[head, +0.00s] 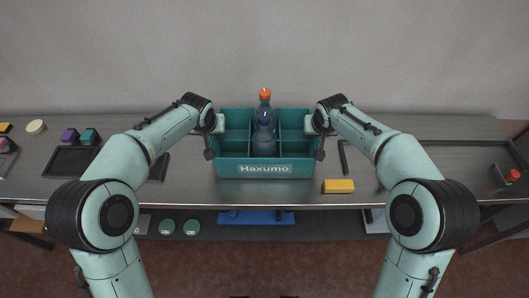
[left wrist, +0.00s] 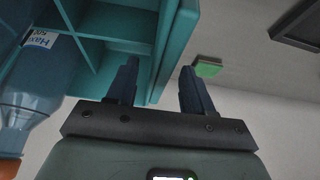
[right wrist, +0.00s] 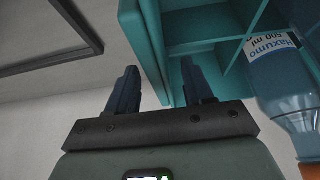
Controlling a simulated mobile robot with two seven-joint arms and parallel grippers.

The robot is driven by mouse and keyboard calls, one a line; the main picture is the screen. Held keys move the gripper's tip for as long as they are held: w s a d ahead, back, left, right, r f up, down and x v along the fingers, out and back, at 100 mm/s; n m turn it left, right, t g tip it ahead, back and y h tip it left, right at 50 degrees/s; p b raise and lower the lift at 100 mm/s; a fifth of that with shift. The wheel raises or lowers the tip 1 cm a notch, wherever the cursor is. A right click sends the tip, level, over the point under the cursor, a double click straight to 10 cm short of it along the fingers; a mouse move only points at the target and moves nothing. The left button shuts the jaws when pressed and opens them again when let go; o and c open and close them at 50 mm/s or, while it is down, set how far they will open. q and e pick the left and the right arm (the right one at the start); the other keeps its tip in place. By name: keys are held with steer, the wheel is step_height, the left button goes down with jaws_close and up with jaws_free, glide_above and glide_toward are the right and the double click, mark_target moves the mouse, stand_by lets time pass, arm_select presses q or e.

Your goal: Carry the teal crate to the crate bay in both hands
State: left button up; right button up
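The teal crate (head: 265,168), marked "Haxumo", stands upright at the middle of the table, divided into compartments. A clear bottle with an orange cap (head: 264,125) stands in it. My left gripper (head: 211,142) is at the crate's left side, my right gripper (head: 320,142) at its right side. In the left wrist view my left gripper (left wrist: 158,88) is open, one finger inside the crate and one outside its wall. In the right wrist view my right gripper (right wrist: 162,88) straddles the opposite wall the same way, open. A dark outline (head: 440,142) on the right of the table may be the crate bay.
A yellow block (head: 338,186) lies near the table's front edge, right of the crate. A red-topped item (head: 512,175) is at the far right.

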stand_by(0.3)
steer(key=shift+r, duration=0.1)
arm_select(q)
steer(key=v, duration=1.2)
arm_select(e)
steer(key=v, duration=1.1)
steer(key=shift+s+r, duration=0.25)
steer(key=shift+r, duration=0.05)
arm_select(q)
steer(key=shift+f, duration=0.1)
